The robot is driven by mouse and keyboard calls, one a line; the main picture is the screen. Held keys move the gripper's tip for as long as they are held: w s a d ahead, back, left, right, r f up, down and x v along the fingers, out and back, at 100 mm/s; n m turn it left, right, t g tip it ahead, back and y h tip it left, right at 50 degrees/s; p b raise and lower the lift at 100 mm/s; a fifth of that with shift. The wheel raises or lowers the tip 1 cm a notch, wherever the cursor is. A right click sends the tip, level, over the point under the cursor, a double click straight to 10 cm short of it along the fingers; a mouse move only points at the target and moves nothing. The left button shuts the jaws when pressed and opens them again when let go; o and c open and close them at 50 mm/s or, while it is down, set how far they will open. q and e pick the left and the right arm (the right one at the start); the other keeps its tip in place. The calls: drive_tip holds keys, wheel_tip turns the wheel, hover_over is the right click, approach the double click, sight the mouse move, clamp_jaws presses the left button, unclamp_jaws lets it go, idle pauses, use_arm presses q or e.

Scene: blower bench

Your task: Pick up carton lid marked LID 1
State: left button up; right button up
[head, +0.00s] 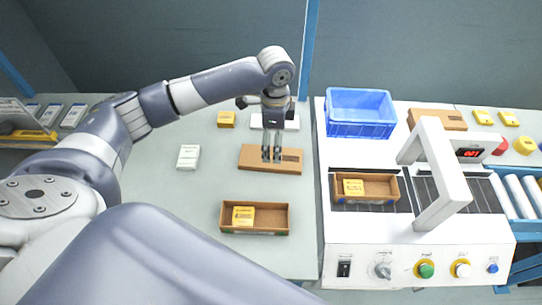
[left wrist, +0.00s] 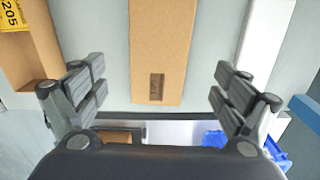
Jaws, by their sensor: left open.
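A flat brown carton lid (head: 255,160) lies on the grey table under my left gripper. It also shows in the left wrist view (left wrist: 158,45), with a small dark mark near its end that I cannot read. My left gripper (head: 272,157) points down over the lid; it is open and empty. In the left wrist view its fingers (left wrist: 160,85) are spread on either side of the lid, apart from it. A second flat brown piece (head: 437,119) lies on the white machine at the back; no mark on it is readable. My right gripper is not in view.
An open carton (head: 280,232) holding a yellow box stands in front of the lid. A white piece (head: 288,122) and a small yellow box (head: 227,119) lie behind it. White boxes (head: 188,157) stand left. The machine at right bears a blue bin (head: 360,112), a carton (head: 381,198) and an arch (head: 430,150).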

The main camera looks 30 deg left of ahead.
sight(250, 157)
use_arm(q)
drive_tip(key=shift+s+f, duration=0.15)
drive_tip(key=shift+f, duration=0.5)
drive_tip(key=shift+f+p, duration=0.7)
drive_tip(key=shift+f, duration=1.95)
drive_tip(key=shift+c, duration=0.3)
drive_tip(key=c, duration=1)
